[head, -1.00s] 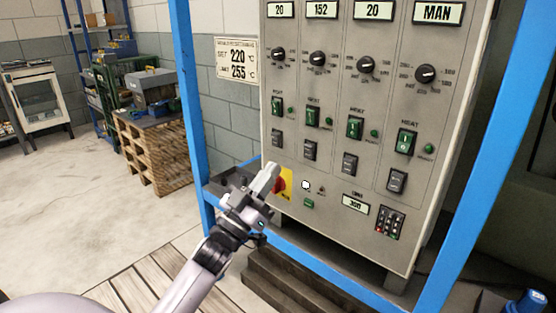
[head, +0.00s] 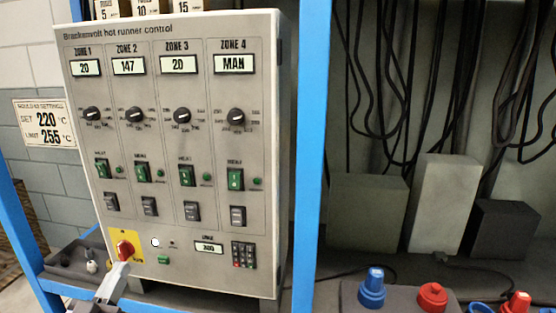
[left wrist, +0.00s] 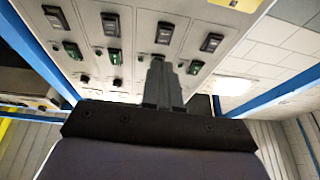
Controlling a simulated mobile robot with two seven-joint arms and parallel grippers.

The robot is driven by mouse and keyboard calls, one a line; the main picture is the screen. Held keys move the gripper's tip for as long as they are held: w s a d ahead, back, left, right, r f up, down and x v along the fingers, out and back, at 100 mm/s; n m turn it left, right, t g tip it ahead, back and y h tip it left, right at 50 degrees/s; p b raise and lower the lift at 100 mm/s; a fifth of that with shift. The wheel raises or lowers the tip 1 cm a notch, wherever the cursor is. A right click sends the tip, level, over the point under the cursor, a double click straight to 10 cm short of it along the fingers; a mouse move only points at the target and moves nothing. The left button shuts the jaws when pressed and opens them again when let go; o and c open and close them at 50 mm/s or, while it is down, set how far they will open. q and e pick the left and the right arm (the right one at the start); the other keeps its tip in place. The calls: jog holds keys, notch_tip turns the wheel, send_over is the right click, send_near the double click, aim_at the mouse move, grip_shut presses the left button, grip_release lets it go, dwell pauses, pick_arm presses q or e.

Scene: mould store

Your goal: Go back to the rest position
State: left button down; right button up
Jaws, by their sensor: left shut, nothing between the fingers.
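My left gripper (head: 119,270) is at the lower left of the head view, with its fingers shut and nothing between them. In that view its tip overlaps the lower edge of the red rotary switch (head: 125,249) on its yellow plate; I cannot tell whether they touch. In the left wrist view the shut fingers (left wrist: 162,85) point at the panel face, with switches behind them. The grey hot runner control cabinet (head: 207,90) shows 20, 147, 20 and MAN for zones 1 to 4. My right gripper is not in view.
A blue frame post (head: 310,150) stands right of the cabinet. Behind it hang black cables (head: 386,80) over grey boxes (head: 444,200). Blue (head: 372,290) and red (head: 432,296) fittings are at the lower right. A settings sign (head: 44,122) hangs on the left wall.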

pick_arm(q)
jog(key=s+d+f+m+g+p, duration=0.1)
jog(key=s+d+f+g+p, duration=0.3)
jog(key=s+d+f+g, duration=0.2)
jog(key=s+d+f+m+g+h+p, duration=0.1)
jog(key=s+d+f+g+p, duration=0.3)
jog(key=s+d+f, duration=0.3)
jog(key=s+f+g, duration=0.1)
jog(key=s+f, duration=0.2)
jog(key=s, duration=0.3)
jog(key=shift+f+g, duration=0.35)
jog(key=shift+g, duration=0.05)
dwell(0.4)
